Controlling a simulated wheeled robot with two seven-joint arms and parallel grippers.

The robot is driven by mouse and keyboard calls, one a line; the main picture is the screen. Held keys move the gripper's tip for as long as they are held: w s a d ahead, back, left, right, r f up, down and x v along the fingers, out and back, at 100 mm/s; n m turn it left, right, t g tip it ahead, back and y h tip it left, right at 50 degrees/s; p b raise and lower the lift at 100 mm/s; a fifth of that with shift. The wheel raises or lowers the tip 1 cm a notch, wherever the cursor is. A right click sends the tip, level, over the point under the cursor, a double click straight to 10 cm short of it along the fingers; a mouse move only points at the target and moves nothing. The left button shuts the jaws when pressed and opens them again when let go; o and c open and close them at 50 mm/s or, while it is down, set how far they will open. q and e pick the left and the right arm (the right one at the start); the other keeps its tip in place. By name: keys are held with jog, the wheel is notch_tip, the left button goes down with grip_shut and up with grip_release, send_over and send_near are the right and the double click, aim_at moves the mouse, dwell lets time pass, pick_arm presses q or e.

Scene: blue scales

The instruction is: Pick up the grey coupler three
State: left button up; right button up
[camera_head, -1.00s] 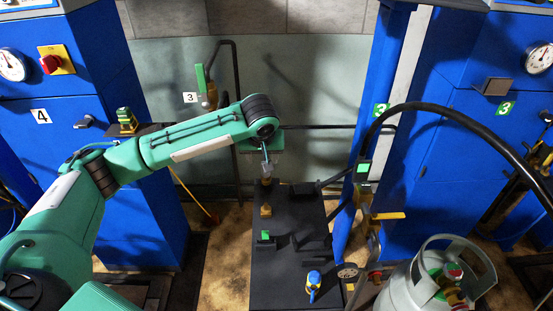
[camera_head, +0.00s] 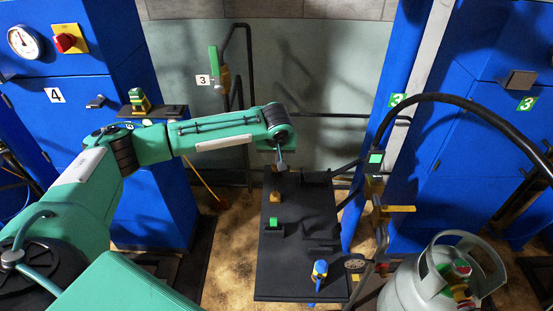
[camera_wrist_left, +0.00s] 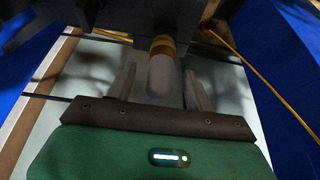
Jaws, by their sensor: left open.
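The grey coupler (camera_wrist_left: 162,80) is a rounded grey cylinder with a brass collar. In the left wrist view it lies between the two fingers of my left gripper (camera_wrist_left: 160,88), with a gap on each side. The fingers are open. In the head view my left gripper (camera_head: 281,165) points down over the far end of the black table (camera_head: 285,275), just above a brass fitting (camera_head: 275,197). There the coupler is too small and too covered by the gripper to make out clearly. My right gripper is not in view.
A grey gas cylinder (camera_head: 410,290) is at lower right, below a black hose (camera_head: 470,108). Blue cabinets (camera_head: 155,190) flank both sides.

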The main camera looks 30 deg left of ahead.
pick_arm(q)
jog(key=shift+w+a+f, duration=0.15)
jog(key=shift+w+f, duration=0.1)
jog(key=shift+f, duration=0.4)
jog(key=shift+w+f, duration=0.1)
jog(key=shift+f, duration=0.35)
jog(key=shift+a, duration=0.1)
jog(key=c, duration=1.1)
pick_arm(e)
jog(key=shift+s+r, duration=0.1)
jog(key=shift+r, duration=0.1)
